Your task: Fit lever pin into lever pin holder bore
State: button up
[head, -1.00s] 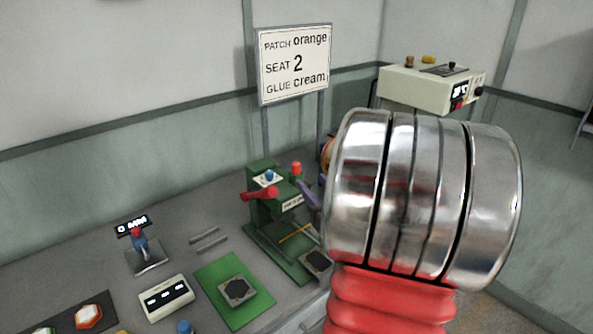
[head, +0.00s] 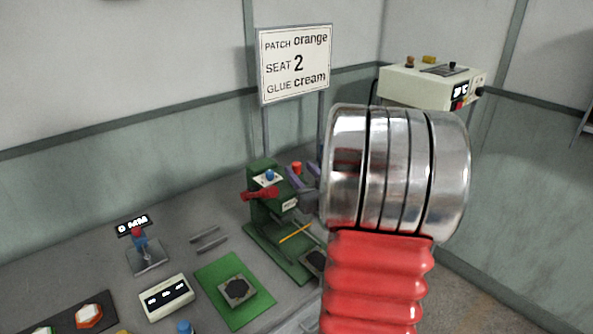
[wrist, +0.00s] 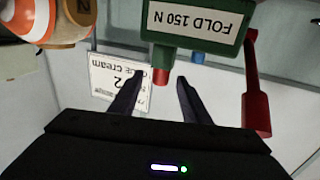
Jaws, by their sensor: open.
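The green press (head: 268,205) stands on the bench with a red lever (head: 258,193) on its left side. A short upright red peg (head: 297,167), probably the lever pin, shows at the press top beside a blue knob (head: 270,175). My gripper (head: 304,172) is open at the press head. In the upside-down wrist view, my gripper (wrist: 160,77) has the red peg (wrist: 162,62) between its fingertips, with gaps on both sides. The blue knob (wrist: 198,57) lies just right of the fingers, and the red lever (wrist: 256,100) farther right. I cannot make out the holder bore.
A green mat (head: 235,290) with a dark plate, a white display box (head: 166,297) and a small joystick stand (head: 146,258) are on the bench. An instruction sign (head: 295,65) stands behind the press. An orange-and-white ball (wrist: 40,20) is close left in the wrist view.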

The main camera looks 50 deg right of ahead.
aim_at(298, 169)
jog(key=shift+x, duration=1.8)
jog(key=shift+a, duration=0.1)
jog(key=shift+c, duration=0.6)
grip_shut()
notch_tip(298, 169, up, 10)
jog(key=shift+f, duration=0.1)
